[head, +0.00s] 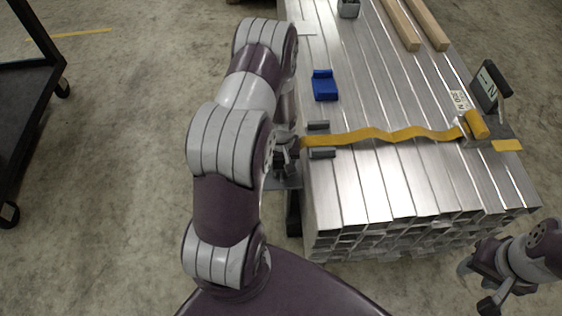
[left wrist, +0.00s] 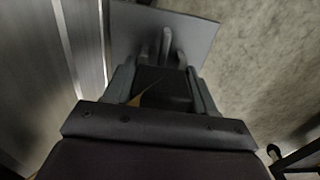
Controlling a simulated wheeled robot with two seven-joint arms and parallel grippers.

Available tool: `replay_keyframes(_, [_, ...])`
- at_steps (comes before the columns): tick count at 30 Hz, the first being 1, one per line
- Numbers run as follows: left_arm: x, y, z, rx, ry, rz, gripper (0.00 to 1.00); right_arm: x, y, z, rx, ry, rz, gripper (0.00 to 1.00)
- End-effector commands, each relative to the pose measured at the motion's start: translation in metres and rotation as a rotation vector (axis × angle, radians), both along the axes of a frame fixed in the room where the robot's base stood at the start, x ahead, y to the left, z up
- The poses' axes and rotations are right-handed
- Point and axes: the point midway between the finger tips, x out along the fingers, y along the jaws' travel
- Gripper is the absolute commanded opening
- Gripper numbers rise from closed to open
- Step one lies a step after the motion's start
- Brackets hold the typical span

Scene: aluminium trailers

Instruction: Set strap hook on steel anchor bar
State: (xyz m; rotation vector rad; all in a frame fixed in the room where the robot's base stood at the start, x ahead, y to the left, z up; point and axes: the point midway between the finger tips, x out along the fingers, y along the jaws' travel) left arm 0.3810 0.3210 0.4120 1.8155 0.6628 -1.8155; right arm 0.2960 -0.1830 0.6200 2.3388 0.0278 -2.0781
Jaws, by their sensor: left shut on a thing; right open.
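A yellow strap (head: 385,135) lies across the aluminium stack (head: 390,185), from the ratchet (head: 475,125) on the right to the stack's left edge. My left gripper (head: 284,160) is beside that edge, partly behind my own arm, and is shut on the strap's end. In the left wrist view, the dark strap hook (left wrist: 163,88) appears between the fingers, with a bit of strap (left wrist: 140,95). A grey plate (left wrist: 198,35) with upright prongs (left wrist: 165,45), seemingly the steel anchor bar's mount, lies beyond the fingertips. Contact between hook and bar cannot be told. My right gripper (head: 478,287) is open and empty.
Two grey guides (head: 322,153) flank the strap at the stack edge. A black cart (head: 30,90) stands left; the floor between is clear.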

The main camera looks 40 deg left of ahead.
Motion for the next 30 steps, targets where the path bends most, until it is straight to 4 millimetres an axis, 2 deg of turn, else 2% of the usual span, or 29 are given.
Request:
replay_keyframes(5, [0.000, 0.000, 0.000, 0.001, -0.001, 0.000, 0.19, 0.000, 0.000, 0.000, 0.000, 0.000, 0.000, 0.43])
replay_keyframes(6, [0.000, 0.000, 0.000, 0.001, -0.001, 0.000, 0.62, 0.000, 0.000, 0.000, 0.000, 0.000, 0.000, 0.43])
replay_keyframes(8, [0.000, 0.000, 0.000, 0.001, -0.001, 0.000, 0.81, 0.000, 0.000, 0.000, 0.000, 0.000, 0.000, 0.43])
replay_keyframes(9, [0.000, 0.000, 0.000, 0.001, -0.001, 0.000, 0.85, 0.000, 0.000, 0.000, 0.000, 0.000, 0.000, 0.43])
replay_keyframes(16, [0.000, 0.000, 0.001, 0.000, 0.000, 0.000, 0.85, 0.000, 0.000, 0.000, 0.000, 0.000, 0.000, 0.43])
replay_keyframes(19, [0.001, 0.000, 0.010, 0.001, -0.002, 0.000, 0.85, 0.000, 0.000, 0.006, 0.000, 0.000, 0.000, 0.43])
replay_keyframes(30, [0.001, 0.000, 0.105, 0.001, -0.003, 0.000, 0.85, 0.000, 0.000, 0.050, 0.000, 0.000, 0.000, 0.43])
